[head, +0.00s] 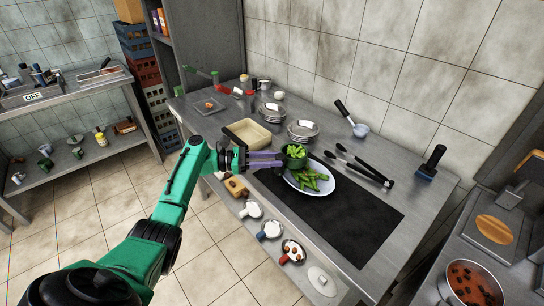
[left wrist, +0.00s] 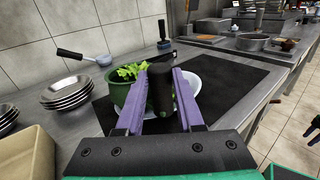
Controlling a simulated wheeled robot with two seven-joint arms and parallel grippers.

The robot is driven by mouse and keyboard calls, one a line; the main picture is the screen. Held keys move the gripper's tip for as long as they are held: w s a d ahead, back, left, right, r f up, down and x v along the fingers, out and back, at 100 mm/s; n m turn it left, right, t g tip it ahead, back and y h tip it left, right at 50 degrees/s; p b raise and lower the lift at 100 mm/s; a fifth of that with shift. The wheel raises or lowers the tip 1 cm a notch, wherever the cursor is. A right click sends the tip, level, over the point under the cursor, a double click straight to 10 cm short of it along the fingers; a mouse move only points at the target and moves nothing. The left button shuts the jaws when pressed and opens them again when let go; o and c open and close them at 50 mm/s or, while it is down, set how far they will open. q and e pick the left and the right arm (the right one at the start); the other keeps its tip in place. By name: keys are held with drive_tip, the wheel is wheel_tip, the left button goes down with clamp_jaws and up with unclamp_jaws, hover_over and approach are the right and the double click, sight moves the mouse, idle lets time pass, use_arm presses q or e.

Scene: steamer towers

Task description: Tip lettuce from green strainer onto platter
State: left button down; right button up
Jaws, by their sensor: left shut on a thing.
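The green strainer (head: 294,162) is held at the left end of the white oval platter (head: 328,190), apparently upright. Leafy light-green lettuce (head: 296,151) sits in it and shows above its rim in the left wrist view (left wrist: 130,71). My left gripper (head: 279,160), with purple fingers, is shut on the strainer's dark handle (left wrist: 160,90). Several long green pieces (head: 313,180) lie on the platter. In the left wrist view the platter (left wrist: 207,90) is partly hidden behind the fingers. Whether the strainer touches the platter is unclear.
A black mat (head: 350,226) covers the counter's front, mostly bare right of the platter. Tongs (head: 362,168) lie behind the platter. Stacked plates (head: 302,131) and a beige tray (head: 247,135) stand to the left. A ladle (head: 352,121) lies near the wall.

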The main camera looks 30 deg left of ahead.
use_arm(q)
drive_tip(key=r+m+y+p, duration=0.1)
drive_tip(key=y+p, duration=0.1)
drive_tip(key=p, duration=0.3)
drive_tip(key=d+r+m+g+y+p, duration=0.1)
drive_tip(key=m+y+p, duration=0.1)
drive_tip(key=p, duration=0.3)
drive_tip(key=d+r+m+y+p, duration=0.1)
drive_tip(key=y+p, duration=0.1)
drive_tip(key=p, duration=0.3)
drive_tip(key=shift+s+d+m+p, duration=0.2)
drive_tip(key=shift+s+m+p, duration=0.15)
drive_tip(key=shift+m+p, duration=0.05)
idle(0.3)
drive_tip(key=shift+s+d+m+g+y+p, duration=0.1)
drive_tip(key=shift+d+m+g+y+p, duration=0.25)
drive_tip(key=shift+y+p, duration=0.25)
drive_tip(key=shift+d+f, duration=0.1)
idle(0.8)
